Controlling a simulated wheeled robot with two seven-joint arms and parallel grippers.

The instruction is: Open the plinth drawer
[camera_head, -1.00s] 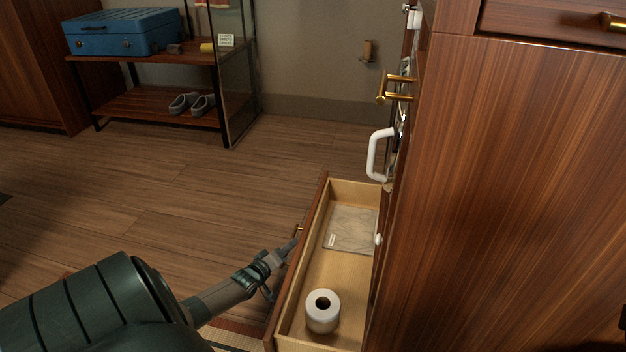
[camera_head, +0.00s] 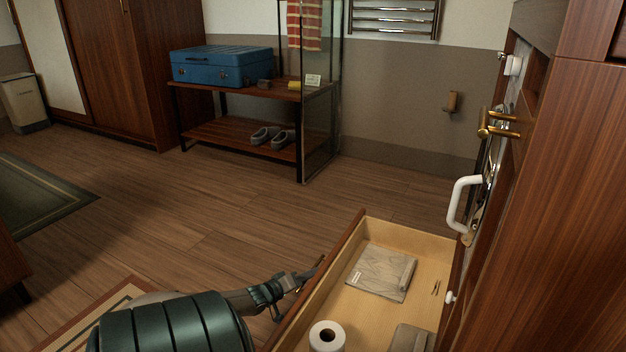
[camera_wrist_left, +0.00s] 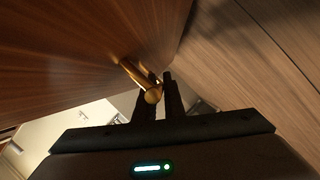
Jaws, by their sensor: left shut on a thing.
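The plinth drawer (camera_head: 425,238) stands pulled out low beside the cabinet, its light wooden inside open to view. In it lie a toilet roll (camera_head: 327,338), a flat grey packet (camera_head: 381,273), a small dark thin item (camera_head: 435,288) and a grey-brown item (camera_head: 412,338) at the near end. My left gripper (camera_head: 318,268) is at the outer face of the drawer front. In the left wrist view the brass handle (camera_wrist_left: 138,76) sits between the fingers of my left gripper (camera_wrist_left: 160,92), which is shut on it. My right gripper is not in view.
A white curved handle (camera_head: 457,203) and a brass handle (camera_head: 484,124) stick out from the cabinet above the drawer. A rack (camera_head: 240,135) with a blue case (camera_head: 222,67) and grey shoes stands at the back.

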